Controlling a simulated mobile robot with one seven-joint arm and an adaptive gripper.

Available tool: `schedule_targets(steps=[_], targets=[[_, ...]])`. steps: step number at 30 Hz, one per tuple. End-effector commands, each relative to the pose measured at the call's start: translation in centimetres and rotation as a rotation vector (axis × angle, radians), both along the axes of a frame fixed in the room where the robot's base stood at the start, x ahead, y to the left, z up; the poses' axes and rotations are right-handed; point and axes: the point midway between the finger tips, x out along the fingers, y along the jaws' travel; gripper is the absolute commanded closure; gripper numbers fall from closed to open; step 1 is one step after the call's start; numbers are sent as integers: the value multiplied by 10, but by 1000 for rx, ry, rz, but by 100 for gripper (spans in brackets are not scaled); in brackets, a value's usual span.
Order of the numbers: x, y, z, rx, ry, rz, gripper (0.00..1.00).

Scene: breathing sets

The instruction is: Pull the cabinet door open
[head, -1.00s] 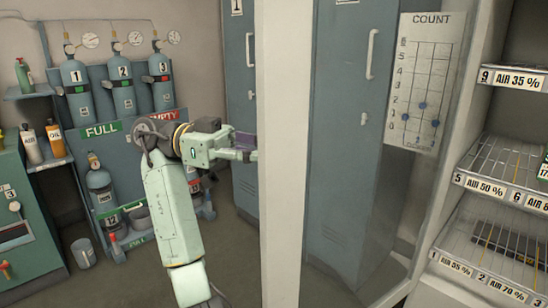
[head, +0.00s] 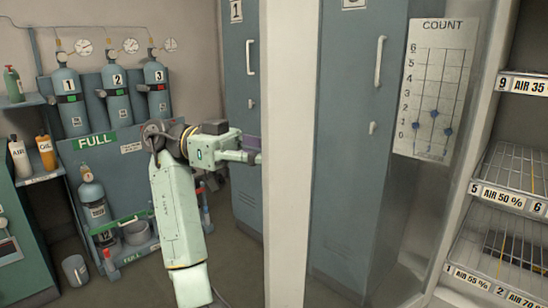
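The cabinet door (head: 290,150) shows in the head view as a tall white frame edge with what looks like a clear pane to its right. It stands out at an angle from the shelved cabinet (head: 490,165) on the right, whose shelves show uncovered. My gripper (head: 254,150) is at the left side of the white frame, about mid-height in the picture. Its fingertips, with a purple part between or beside them, meet or pass behind the frame's edge. A handle is not visible, and I cannot tell whether the fingers are closed on one.
Blue-grey lockers (head: 345,150) stand behind the door. A count chart (head: 437,90) hangs right of them. Gas cylinders (head: 115,95) line a rack at the left, with a bucket (head: 75,270) on the floor. A green cabinet (head: 20,245) is at the lower left.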

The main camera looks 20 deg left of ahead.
Motion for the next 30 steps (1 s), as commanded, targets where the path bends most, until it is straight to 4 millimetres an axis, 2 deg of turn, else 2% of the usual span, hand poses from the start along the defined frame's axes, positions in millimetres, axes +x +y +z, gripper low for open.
schedule_targets(steps=[8, 9, 18, 26, 30], targets=[[-2, 2, 0, -3, -4, 0, 100], [-2, 2, 0, -3, -4, 0, 86], [-1, 1, 0, -1, -2, 0, 67], [0, 1, 0, 0, -1, 0, 67], [0, 7, 1, 2, 0, 1, 67]])
